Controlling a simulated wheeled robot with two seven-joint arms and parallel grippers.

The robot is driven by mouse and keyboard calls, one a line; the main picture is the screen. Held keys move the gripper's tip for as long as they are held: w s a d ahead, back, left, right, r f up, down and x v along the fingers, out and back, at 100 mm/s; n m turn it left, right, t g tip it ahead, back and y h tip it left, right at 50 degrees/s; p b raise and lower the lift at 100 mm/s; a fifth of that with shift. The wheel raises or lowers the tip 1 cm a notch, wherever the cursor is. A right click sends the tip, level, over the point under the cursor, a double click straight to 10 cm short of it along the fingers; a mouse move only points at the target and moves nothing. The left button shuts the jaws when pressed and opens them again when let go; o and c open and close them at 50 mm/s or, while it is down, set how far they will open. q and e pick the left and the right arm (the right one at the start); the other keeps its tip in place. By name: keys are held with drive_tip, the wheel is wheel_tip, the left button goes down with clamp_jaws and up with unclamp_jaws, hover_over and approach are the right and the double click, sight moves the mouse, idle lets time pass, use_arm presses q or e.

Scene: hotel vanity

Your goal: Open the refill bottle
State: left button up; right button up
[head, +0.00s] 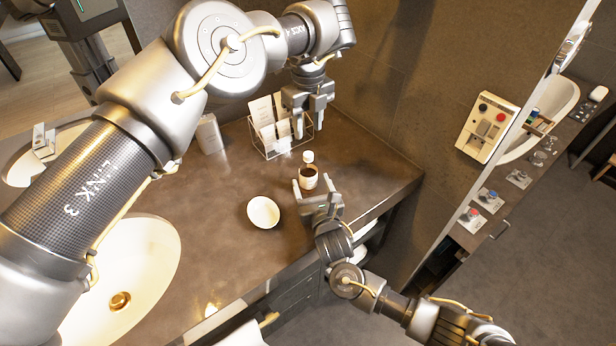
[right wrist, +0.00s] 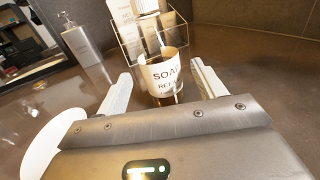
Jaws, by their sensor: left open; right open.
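The refill bottle (head: 308,180) is small and dark amber with a white label and a white cap (head: 308,157). It stands upright on the dark counter, and its "SOAP" label (right wrist: 164,75) faces the right wrist view. My right gripper (head: 313,186) is open and low at the bottle's near side, with its fingers to either side and gaps visible in the right wrist view (right wrist: 160,80). My left gripper (head: 309,131) is open and empty, pointing down above and slightly behind the cap.
A sink (head: 150,255) is at left. The counter's front edge runs close by my right gripper.

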sight(311, 181)
use_arm(q)
drive_tip(key=shift+w+f, duration=0.1)
use_arm(e)
drive_tip(key=x, duration=0.2)
drive_tip(key=shift+w, duration=0.3)
drive_tip(key=shift+w+a, duration=0.2)
drive_tip(key=shift+w, duration=0.3)
drive_tip(key=shift+c, duration=0.3)
